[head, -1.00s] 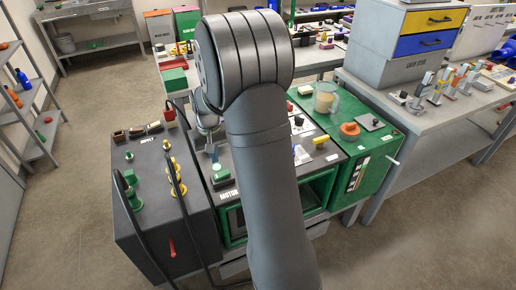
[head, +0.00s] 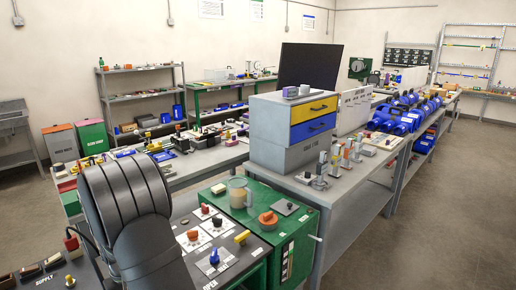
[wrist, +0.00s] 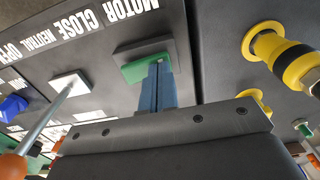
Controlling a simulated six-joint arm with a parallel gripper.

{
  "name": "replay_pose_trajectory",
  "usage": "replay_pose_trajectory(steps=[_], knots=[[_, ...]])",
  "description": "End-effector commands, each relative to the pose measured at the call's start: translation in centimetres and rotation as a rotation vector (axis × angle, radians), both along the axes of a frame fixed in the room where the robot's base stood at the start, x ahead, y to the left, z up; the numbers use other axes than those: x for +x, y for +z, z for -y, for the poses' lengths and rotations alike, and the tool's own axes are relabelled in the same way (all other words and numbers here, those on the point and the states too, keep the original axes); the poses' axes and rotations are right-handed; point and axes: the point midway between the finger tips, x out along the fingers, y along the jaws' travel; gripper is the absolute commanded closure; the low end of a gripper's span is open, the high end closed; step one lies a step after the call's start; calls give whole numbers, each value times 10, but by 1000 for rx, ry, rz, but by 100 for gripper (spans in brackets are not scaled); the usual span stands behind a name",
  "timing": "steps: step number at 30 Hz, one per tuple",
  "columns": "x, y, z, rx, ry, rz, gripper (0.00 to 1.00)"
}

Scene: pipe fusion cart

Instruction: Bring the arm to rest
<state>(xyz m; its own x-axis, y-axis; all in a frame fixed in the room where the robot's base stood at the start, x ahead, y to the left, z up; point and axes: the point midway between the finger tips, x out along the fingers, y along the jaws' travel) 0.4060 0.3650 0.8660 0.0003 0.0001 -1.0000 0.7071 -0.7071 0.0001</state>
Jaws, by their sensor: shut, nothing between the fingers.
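My gripper (wrist: 158,68) shows in the wrist view with its blue-grey fingers together and nothing between them. The fingertips overlap a green button (wrist: 135,71) on a dark square base, on the panel marked MOTOR. I cannot tell whether they touch it or hang just above it. In the head view my arm's dark grey joint fills the lower left, and my gripper is hidden there.
In the wrist view a lever with an orange knob (wrist: 12,166) stands at left and a yellow fitting (wrist: 280,55) at right. In the head view a green cabinet (head: 290,232) carries a clear jug (head: 239,192). A grey bench (head: 345,215) with drawers stands behind it.

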Motion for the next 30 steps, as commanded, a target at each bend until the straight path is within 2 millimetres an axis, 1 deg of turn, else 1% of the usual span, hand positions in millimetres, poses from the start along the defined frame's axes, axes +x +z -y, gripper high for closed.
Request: replay_pose_trajectory(steps=[5, 8, 11, 18, 19, 21, 29, 30], knots=[[0, 2, 0, 0, 0, 0, 100], [0, 9, 0, 1, 0, 1, 100], [1, 23, -1, 2, 0, 2, 100], [0, 70, 0, 3, 0, 3, 100], [0, 70, 0, 1, 0, 1, 100], [-1, 49, 1, -4, 0, -4, 100], [-1, -3, 1, -4, 0, -4, 100], [1, 8, -1, 4, 0, 4, 100]])
